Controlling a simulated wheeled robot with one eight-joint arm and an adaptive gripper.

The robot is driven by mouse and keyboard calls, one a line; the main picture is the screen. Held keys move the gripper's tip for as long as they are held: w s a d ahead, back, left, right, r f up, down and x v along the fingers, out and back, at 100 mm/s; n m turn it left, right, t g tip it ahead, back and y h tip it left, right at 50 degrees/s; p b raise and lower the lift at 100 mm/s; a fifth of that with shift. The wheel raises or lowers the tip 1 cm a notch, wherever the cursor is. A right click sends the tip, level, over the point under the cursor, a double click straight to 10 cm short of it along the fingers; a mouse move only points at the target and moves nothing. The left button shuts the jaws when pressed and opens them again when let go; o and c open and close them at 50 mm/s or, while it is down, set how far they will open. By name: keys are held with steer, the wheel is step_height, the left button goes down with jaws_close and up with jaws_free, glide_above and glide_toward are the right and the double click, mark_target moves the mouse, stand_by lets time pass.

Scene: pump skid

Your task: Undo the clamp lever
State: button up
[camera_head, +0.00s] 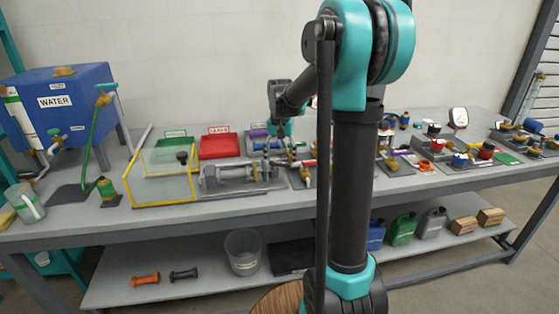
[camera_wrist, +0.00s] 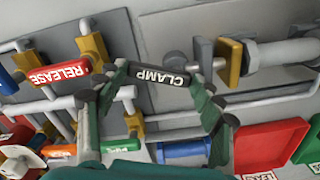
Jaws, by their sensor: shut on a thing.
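The clamp lever (camera_wrist: 160,78) is a dark bar with white "CLAMP" lettering, upside down in the wrist view. My gripper (camera_wrist: 157,85) has its two green fingers on either end of this bar and is shut on it. In the head view my gripper (camera_head: 283,140) is at the pump rig in the middle of the bench, where the clamp lever is too small and covered to make out. A red lever marked "RELEASE" (camera_wrist: 55,76) lies just left of the fingers in the wrist view.
Brass posts and grey pipes crowd the fingers. A clear guard with a yellow frame (camera_head: 160,190) stands left of the grey pump (camera_head: 235,174). Red (camera_head: 220,146) and green (camera_head: 174,144) trays lie behind. My arm hides part of the bench.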

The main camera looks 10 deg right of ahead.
steer(key=shift+w+d+n, duration=0.1)
steer(key=shift+w+n, duration=0.15)
steer(key=shift+n, duration=0.9)
steer(key=shift+w+n, duration=0.2)
steer(key=shift+n, duration=0.95)
steer(key=o, duration=1.2)
steer(key=shift+c, duration=0.2)
steer(key=shift+r, duration=0.1)
step_height(320, 180, up, 12)
